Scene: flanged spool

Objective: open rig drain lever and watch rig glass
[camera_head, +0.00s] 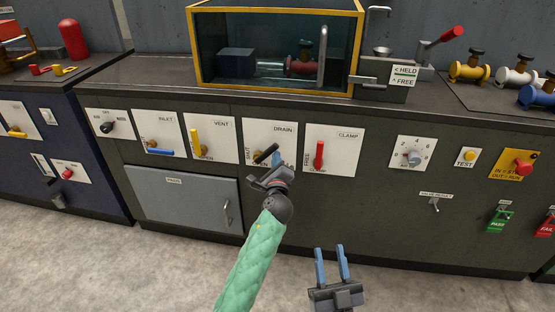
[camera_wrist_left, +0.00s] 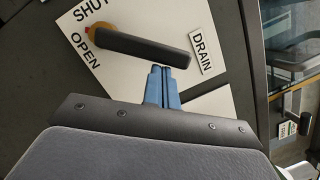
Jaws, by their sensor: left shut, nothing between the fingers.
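The drain lever (camera_head: 265,154) has a black handle on the white DRAIN plate (camera_head: 285,141). In the head view it tilts up to the right. In the left wrist view the lever (camera_wrist_left: 140,47) crosses the plate, its pivot near the SHUT and OPEN words. My left gripper (camera_head: 277,159) is shut and empty, its blue fingertips (camera_wrist_left: 161,70) right beside the handle's free end; I cannot tell if they touch. The rig glass (camera_head: 270,91) is a yellow-framed tank on the counter, holding a red-valved spool; no clear water line shows. My right gripper (camera_head: 332,264) is open and empty, low before the cabinet.
A blue inlet lever (camera_head: 160,152), a yellow vent lever (camera_head: 196,141) and a red clamp lever (camera_head: 320,155) flank the drain. A dial (camera_head: 414,157) and a yellow TEST button (camera_head: 469,156) sit further right. The floor in front is clear.

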